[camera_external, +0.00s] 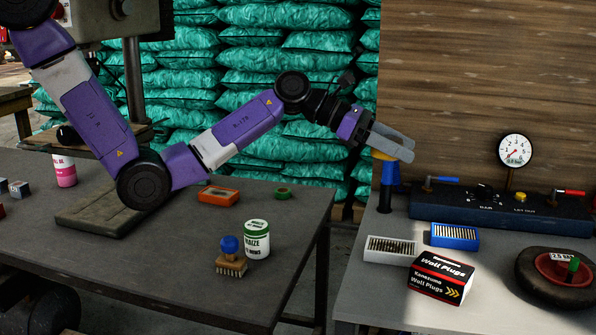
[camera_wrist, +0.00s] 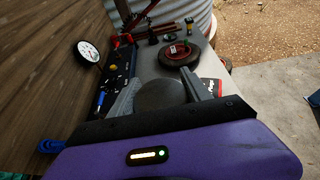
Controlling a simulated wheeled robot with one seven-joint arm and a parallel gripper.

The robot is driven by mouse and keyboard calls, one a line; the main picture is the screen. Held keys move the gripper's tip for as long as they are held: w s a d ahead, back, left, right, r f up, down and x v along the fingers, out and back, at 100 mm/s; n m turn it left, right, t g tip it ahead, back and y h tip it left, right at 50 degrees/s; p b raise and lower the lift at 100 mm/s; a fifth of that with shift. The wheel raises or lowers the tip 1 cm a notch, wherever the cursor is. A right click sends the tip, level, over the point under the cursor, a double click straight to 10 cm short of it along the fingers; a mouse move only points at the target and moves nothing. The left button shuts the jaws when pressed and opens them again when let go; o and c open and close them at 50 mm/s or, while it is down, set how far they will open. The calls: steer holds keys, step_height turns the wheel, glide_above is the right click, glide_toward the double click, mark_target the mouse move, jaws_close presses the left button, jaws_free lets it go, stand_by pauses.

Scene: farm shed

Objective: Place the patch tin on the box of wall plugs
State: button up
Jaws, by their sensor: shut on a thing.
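The box of wall plugs (camera_external: 440,278), black and red with white lettering, sits on the right table near its front edge. My gripper (camera_external: 398,147) is above that table's back left, higher than the box and to its upper left in the picture. In the wrist view my gripper (camera_wrist: 161,90) is shut on a dark grey round thing (camera_wrist: 160,97), which I take to be the patch tin. A yellow-orange patch shows under the fingers in the external view; I cannot tell whether it belongs to the tin. In the wrist view the box (camera_wrist: 213,88) is partly hidden by the right finger.
A white box of screws (camera_external: 391,256) and a blue box (camera_external: 455,242) stand close behind the wall plugs. A wheel (camera_external: 540,287) lies to their right. A blue upright thing (camera_external: 389,173) stands below my gripper.

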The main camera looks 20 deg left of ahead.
step_height(320, 180, up, 4)
steer(key=m+g, duration=0.2)
glide_above(458, 268)
steer(key=a, duration=0.2)
steer(key=s+d+b, duration=0.1)
steer(key=s+d, duration=0.1)
steer(key=shift+n+t, duration=0.9)
steer(key=f, duration=0.6)
steer(key=w+f+b, duration=0.1)
steer(key=f, duration=0.6)
steer(key=w+f+b, duration=0.1)
steer(key=f, duration=0.6)
steer(key=shift+f, duration=0.2)
steer(key=o, duration=1.4)
steer(key=shift+r, duration=0.1)
